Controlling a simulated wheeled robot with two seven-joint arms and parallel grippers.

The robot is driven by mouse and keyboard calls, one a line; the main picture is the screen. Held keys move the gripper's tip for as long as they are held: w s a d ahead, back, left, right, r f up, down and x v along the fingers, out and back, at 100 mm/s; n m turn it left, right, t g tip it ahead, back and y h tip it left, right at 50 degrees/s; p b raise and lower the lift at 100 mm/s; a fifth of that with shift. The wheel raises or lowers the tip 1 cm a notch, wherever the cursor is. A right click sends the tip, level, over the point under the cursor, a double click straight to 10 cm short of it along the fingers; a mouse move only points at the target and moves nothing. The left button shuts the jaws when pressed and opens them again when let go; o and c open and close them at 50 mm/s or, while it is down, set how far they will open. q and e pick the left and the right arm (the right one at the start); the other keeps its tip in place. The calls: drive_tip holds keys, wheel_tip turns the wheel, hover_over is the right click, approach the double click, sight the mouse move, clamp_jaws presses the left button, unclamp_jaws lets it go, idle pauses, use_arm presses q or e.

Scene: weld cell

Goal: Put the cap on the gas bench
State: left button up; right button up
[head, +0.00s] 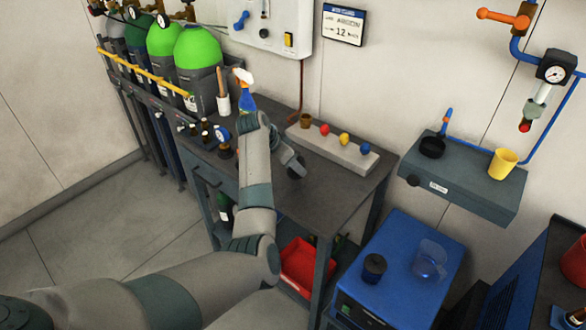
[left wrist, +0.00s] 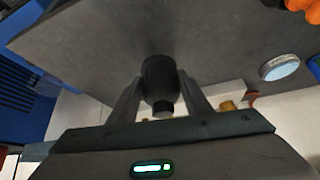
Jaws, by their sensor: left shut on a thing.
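The gas bench (head: 335,188) is a dark table along the wall, with its top clear around my gripper. My left arm reaches over it, and my left gripper (head: 293,165) is above or at the bench top. In the left wrist view, my left gripper (left wrist: 160,95) is shut on a small black rounded piece (left wrist: 158,80), which looks like the cap. The bench top (left wrist: 100,45) fills the background behind it. I cannot tell whether the piece touches the bench. In the head view it is a small dark shape, partly hidden by the gripper. My right gripper is not in view.
A pale rack (head: 320,146) with brown, red, yellow and blue pieces stands behind the gripper. A spray bottle (head: 246,96), small fittings and gas cylinders (head: 197,60) are at the left. A red bin (head: 305,265) sits below, and a blue machine (head: 400,262) stands at the right.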

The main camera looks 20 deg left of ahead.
use_arm(q)
drive_tip(key=shift+f+p, duration=0.3)
drive_tip(key=shift+f, duration=0.8)
drive_tip(key=shift+f, duration=0.25)
drive_tip(key=o, duration=1.1)
drive_tip(key=shift+r, duration=0.15)
drive_tip(key=shift+r, duration=0.2)
drive_tip(key=b+v, duration=0.2)
drive_tip(key=v, duration=0.9)
drive_tip(key=shift+s+r, duration=0.25)
drive_tip(key=shift+r, duration=0.05)
drive_tip(key=shift+a, duration=0.1)
